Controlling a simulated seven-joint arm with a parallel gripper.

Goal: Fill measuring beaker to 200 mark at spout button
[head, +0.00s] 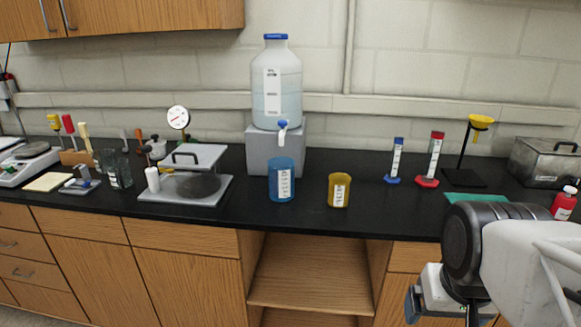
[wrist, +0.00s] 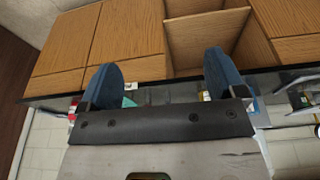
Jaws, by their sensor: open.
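A large bottle (head: 277,85) with a blue cap stands on a grey block (head: 265,152) at the back of the black counter. Its white spout with a blue button (head: 283,125) points forward, low on the bottle. A blue beaker (head: 274,183) with a white scale label stands upright in front of the block, below the spout. A yellow beaker (head: 335,186), also labelled, stands to its right. I cannot read the marks or tell any liquid level. My gripper is open and empty in the wrist view (wrist: 162,76), its blue fingers spread, right of and apart from the beakers.
Two cylinders with blue (head: 393,178) and red (head: 428,181) bases, a funnel stand (head: 464,178) and a metal box (head: 545,162) stand right. Counter between the yellow beaker and the cylinders is clear.

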